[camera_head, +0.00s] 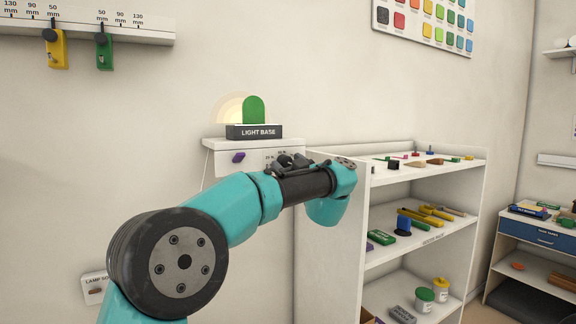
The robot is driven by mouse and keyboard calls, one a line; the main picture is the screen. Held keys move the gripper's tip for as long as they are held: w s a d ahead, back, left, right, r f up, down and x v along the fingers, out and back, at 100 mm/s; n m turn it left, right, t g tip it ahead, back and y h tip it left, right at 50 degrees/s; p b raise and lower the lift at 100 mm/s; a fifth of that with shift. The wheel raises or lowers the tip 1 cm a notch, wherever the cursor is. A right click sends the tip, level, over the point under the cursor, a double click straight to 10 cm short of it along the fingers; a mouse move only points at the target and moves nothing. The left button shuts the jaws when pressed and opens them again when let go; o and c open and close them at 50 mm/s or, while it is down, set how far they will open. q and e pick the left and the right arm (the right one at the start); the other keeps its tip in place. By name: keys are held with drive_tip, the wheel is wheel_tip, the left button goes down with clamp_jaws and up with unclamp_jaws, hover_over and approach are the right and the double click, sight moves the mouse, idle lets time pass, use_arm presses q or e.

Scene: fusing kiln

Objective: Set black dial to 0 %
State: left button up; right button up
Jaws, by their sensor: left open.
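A white panel (216,168) is on the wall below the light base, with a purple knob (238,157) on its left part and small scale marks to the right of it. My left arm reaches across from the lower left. My left gripper (291,162) is at the right part of the panel, small and dark, and it is open. The black dial cannot be told apart from the dark gripper parts there. Its pointer and setting are hidden. My right gripper is not in view.
A light base (254,131) with a green rounded piece (254,109) stands on top of the panel. A white shelf unit (354,232) with tools and jars stands close on the right of my left wrist. Green and yellow clamps hang at upper left.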

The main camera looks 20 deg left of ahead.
use_arm(q)
drive_tip(key=shift+w+a, duration=0.1)
drive_tip(key=shift+c, duration=0.2)
drive_tip(key=c, duration=0.9)
